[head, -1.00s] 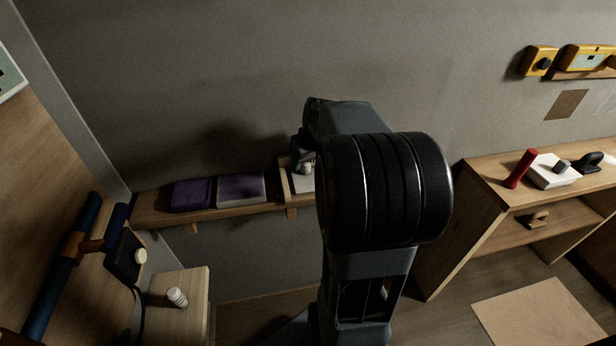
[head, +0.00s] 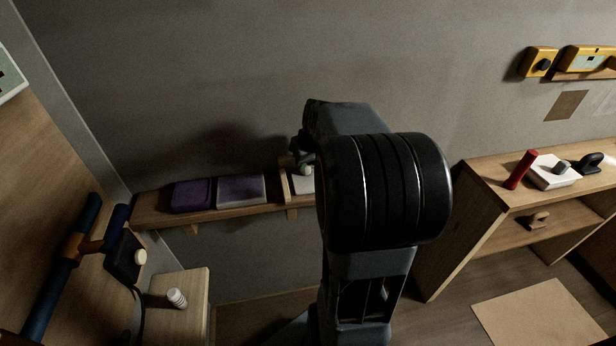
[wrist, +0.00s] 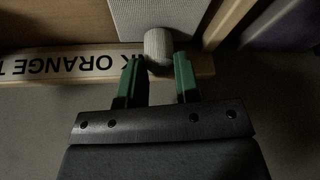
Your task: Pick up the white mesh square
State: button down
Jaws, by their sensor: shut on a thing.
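The white mesh square (wrist: 170,18) lies at the top of the wrist view, with a pale cylindrical knob (wrist: 158,45) at its near edge. My gripper (wrist: 156,76) has its green fingers on either side of this knob and is shut on it. In the head view the white mesh square (head: 302,184) shows only in part on the wall shelf, because my arm hides the rest. My gripper (head: 303,163) is over it there, and its fingertips are hard to make out.
A wooden divider (head: 285,181) stands just left of the square. The shelf's front edge carries upside-down lettering (wrist: 70,64). A cabinet (head: 470,198) stands to the right.

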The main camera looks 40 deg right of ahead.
jog(key=shift+r, duration=0.4)
notch_tip(320, 180, up, 2)
jog(key=shift+r, duration=0.1)
notch_tip(320, 180, up, 6)
send_over(314, 187)
jog(key=s+a+r, duration=0.2)
jog(key=s+r, duration=0.2)
jog(key=s, duration=0.4)
jog(key=shift+s+a, duration=0.25)
jog(key=shift+a, duration=0.15)
